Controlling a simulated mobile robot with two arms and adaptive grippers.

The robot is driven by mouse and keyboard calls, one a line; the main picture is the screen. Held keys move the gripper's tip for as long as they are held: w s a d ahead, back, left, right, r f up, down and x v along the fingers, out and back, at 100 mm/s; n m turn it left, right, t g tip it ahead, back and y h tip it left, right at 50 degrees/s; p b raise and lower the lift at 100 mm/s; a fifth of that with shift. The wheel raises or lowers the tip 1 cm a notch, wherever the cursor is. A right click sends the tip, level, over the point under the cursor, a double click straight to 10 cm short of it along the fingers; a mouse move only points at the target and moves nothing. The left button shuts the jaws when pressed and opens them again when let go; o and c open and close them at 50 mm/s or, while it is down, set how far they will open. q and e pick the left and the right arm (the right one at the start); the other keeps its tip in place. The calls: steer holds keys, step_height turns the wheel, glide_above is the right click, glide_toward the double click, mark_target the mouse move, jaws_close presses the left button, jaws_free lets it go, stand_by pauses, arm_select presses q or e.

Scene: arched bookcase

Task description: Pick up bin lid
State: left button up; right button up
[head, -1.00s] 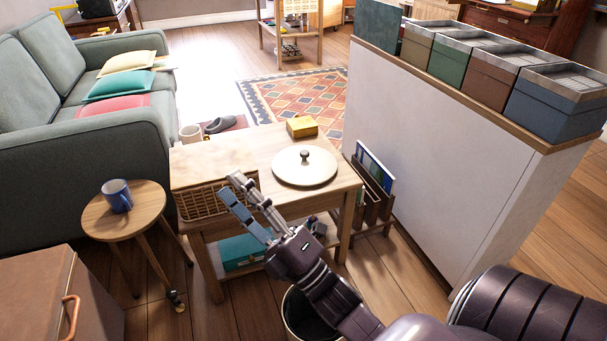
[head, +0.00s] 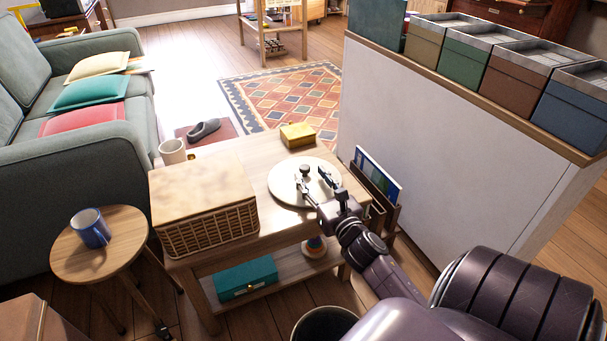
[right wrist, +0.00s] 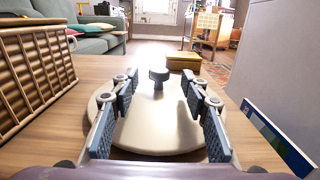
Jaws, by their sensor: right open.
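The bin lid (head: 288,186) is a round, cream disc with a dark knob (head: 304,169) at its centre. It lies flat on the wooden table. My right gripper (head: 312,172) is open over the near right part of the lid. In the right wrist view, the lid (right wrist: 155,130) spreads beneath the open fingers (right wrist: 158,92), and the knob (right wrist: 158,78) stands ahead, between the two fingers and apart from both. The round bin (head: 322,318) is on the floor in front of the table, partly hidden by my arm. My left gripper is not in view.
A wicker basket (head: 205,222) stands left of the lid, and a yellow box (head: 298,136) behind it. A magazine rack (head: 376,190) and a white partition (head: 440,130) stand to the right. A blue mug (head: 90,228) is on a stool.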

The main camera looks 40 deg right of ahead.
mark_target(307, 170)
steer(key=b+x, duration=0.1)
steer(key=x, duration=0.3)
steer(key=shift+w+d+b, duration=0.1)
steer(key=shift+w+b, duration=0.25)
steer(key=shift+w, duration=0.05)
steer(key=shift+r, duration=0.1)
jaws_close()
